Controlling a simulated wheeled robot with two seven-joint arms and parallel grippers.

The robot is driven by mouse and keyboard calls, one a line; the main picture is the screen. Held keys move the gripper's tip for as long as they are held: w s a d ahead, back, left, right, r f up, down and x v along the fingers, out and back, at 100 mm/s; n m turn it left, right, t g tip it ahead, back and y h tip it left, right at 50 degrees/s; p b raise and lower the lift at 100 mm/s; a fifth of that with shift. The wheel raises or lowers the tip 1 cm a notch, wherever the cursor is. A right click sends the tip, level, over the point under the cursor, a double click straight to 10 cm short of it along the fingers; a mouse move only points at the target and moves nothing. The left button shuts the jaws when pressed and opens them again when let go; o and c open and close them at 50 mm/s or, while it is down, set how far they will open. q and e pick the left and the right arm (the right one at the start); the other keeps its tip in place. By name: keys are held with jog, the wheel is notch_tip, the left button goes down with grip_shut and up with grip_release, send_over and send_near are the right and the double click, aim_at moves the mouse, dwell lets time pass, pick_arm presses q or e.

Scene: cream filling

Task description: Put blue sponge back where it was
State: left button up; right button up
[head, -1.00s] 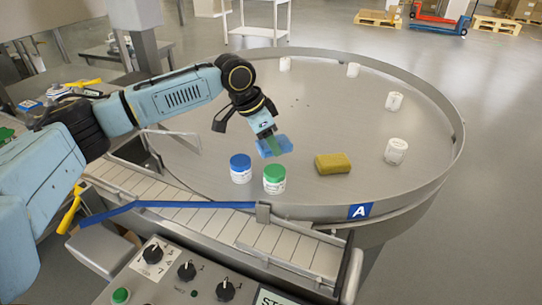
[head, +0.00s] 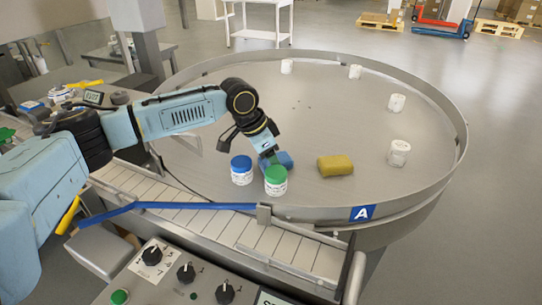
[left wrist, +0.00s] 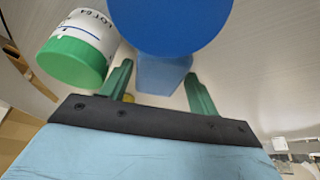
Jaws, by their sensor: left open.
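The blue sponge (head: 286,160) sits on the round metal table, behind the green-lidded jar (head: 276,181) and right of the blue-lidded jar (head: 241,170). My left gripper (head: 270,159) is down at the sponge. In the left wrist view, its green fingers (left wrist: 160,88) are spread apart, with the sponge (left wrist: 162,75) between or just beyond them; contact cannot be told. The blue lid (left wrist: 168,22) hides part of the sponge there. The green-lidded jar (left wrist: 82,45) is beside one finger. My right gripper is not in view.
A yellow sponge (head: 336,165) lies to the right on the round table (head: 300,105). Several white jars, including one at right (head: 399,153), stand near the raised rim. A slatted conveyor (head: 200,222) and control panel (head: 190,280) are in front. The table's middle is clear.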

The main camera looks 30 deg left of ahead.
pick_arm(q)
jog(key=p+v, duration=0.1)
jog(key=v, duration=1.1)
jog(key=shift+p, duration=0.4)
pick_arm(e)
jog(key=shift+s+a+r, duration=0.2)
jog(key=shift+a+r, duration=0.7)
